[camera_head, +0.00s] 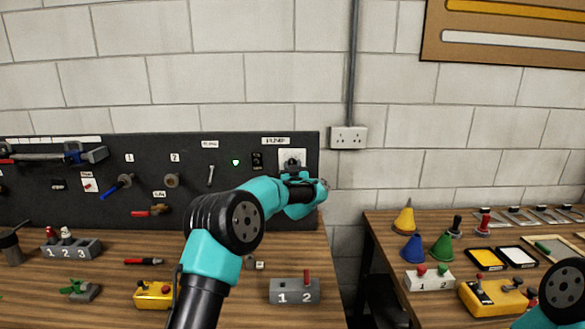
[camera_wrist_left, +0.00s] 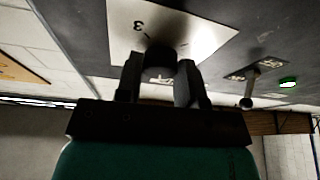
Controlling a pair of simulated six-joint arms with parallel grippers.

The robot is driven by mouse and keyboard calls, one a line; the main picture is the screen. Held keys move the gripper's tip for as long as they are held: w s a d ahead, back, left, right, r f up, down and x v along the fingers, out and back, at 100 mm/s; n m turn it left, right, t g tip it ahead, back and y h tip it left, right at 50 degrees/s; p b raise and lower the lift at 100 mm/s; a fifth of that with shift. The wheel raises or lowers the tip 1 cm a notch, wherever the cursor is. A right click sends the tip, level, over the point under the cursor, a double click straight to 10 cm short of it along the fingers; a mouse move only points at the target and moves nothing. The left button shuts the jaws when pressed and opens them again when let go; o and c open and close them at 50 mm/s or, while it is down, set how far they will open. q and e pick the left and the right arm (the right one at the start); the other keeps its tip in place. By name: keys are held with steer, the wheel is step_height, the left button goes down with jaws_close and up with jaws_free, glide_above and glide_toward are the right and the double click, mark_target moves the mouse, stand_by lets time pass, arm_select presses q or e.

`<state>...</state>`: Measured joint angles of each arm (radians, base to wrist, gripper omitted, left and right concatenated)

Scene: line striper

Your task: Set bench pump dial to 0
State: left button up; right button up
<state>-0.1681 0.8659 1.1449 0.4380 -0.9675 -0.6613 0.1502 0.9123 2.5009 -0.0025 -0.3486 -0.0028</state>
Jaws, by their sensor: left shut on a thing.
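The pump dial is a black knob (camera_wrist_left: 160,57) on a white plate (camera_head: 286,155) at the right end of the dark wall panel. In the left wrist view the white plate (camera_wrist_left: 205,35) shows an upside-down 3 and part of a tick mark. The other numbers are cut off or hidden, so I cannot read the dial's setting. My left gripper (camera_wrist_left: 159,68) is shut on the knob, with one finger on each side of it. In the head view my wrist covers much of the dial's lower part. My right gripper is out of view.
Left of the dial are a black switch (camera_head: 257,160) and a green light (camera_head: 235,162). Tools hang further left on the panel (camera_head: 210,205). A grey 1-2 switch box (camera_head: 295,291) stands on the bench below. A second table with cones and a yellow box (camera_head: 490,297) is at right.

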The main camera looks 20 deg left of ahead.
arm_select(q)
steer(key=n+g, duration=0.2)
steer(key=n, duration=0.5)
steer(key=n+g+y, duration=0.1)
steer(key=n+g, duration=0.2)
steer(key=n, duration=0.5)
steer(key=n+g, duration=0.2)
steer(key=n, duration=0.5)
steer(key=shift+d+r+n+y, duration=0.15)
steer(key=shift+r+n+y, duration=0.15)
steer(key=shift+r+y, duration=0.1)
steer(key=shift+n+g+h, duration=0.3)
steer(key=shift+n+h, duration=0.4)
steer(key=shift+n, duration=0.7)
steer(key=o, duration=0.9)
